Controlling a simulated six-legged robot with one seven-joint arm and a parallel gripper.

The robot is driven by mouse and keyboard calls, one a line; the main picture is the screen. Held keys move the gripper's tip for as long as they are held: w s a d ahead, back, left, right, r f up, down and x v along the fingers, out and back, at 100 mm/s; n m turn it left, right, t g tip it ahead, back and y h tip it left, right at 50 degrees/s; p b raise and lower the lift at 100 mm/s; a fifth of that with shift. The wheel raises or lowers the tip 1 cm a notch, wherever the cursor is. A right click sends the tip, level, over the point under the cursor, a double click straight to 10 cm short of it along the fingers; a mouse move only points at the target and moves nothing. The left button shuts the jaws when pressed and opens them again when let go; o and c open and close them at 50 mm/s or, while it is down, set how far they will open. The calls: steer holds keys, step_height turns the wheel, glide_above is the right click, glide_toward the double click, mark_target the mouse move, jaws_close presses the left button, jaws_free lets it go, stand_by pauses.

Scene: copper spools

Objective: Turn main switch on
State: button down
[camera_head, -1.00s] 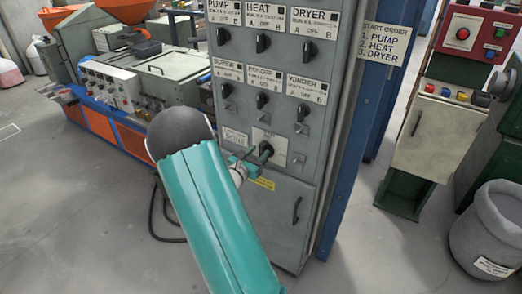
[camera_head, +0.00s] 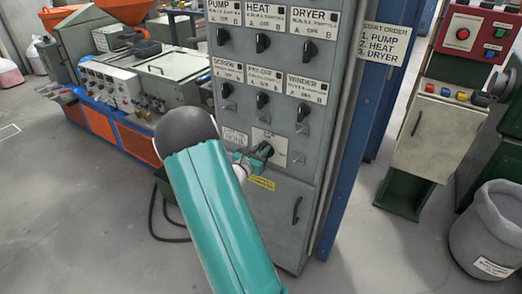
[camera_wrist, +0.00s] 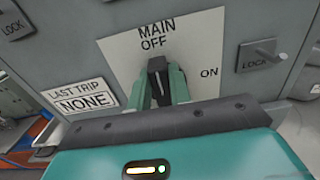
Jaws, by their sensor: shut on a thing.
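The main switch (camera_wrist: 156,72) is a black handle on a white plate (camera_wrist: 205,50) marked MAIN, OFF and ON in the wrist view. The handle points up toward OFF; ON is at the right of the plate. My gripper (camera_wrist: 157,84) has its two green fingers on either side of the handle, shut on it. In the head view my gripper (camera_head: 258,155) is at the plate on the lower part of the grey cabinet (camera_head: 232,185), and the fingers partly hide the handle.
Several other black knobs, labelled PUMP, HEAT (camera_head: 262,43), DRYER and more, sit above on the cabinet. A LAST TRIP NONE label (camera_wrist: 80,98) is left of the switch. A LOCK peg (camera_wrist: 264,55) sticks out right of it. The cabinet door handle (camera_head: 297,210) is below.

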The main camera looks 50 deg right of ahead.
mark_target(272, 153)
steer(key=shift+s+m, duration=0.1)
steer(key=shift+m, duration=0.2)
steer(key=m, duration=0.4)
steer(key=s+f+m, duration=0.1)
steer(key=m, duration=0.3)
steer(key=s+m, duration=0.1)
steer(key=m, duration=0.3)
steer(key=shift+s+d+f+m, duration=0.1)
steer(key=shift+s+f+m, duration=0.05)
steer(key=shift+f+m, duration=0.25)
steer(key=shift+s+f+m, duration=0.1)
steer(key=shift+f+m, duration=0.15)
steer(key=shift+m, duration=0.9)
steer(key=shift+f+m, duration=0.25)
steer(key=shift+m, duration=0.9)
steer(key=c, duration=1.3)
jaws_free()
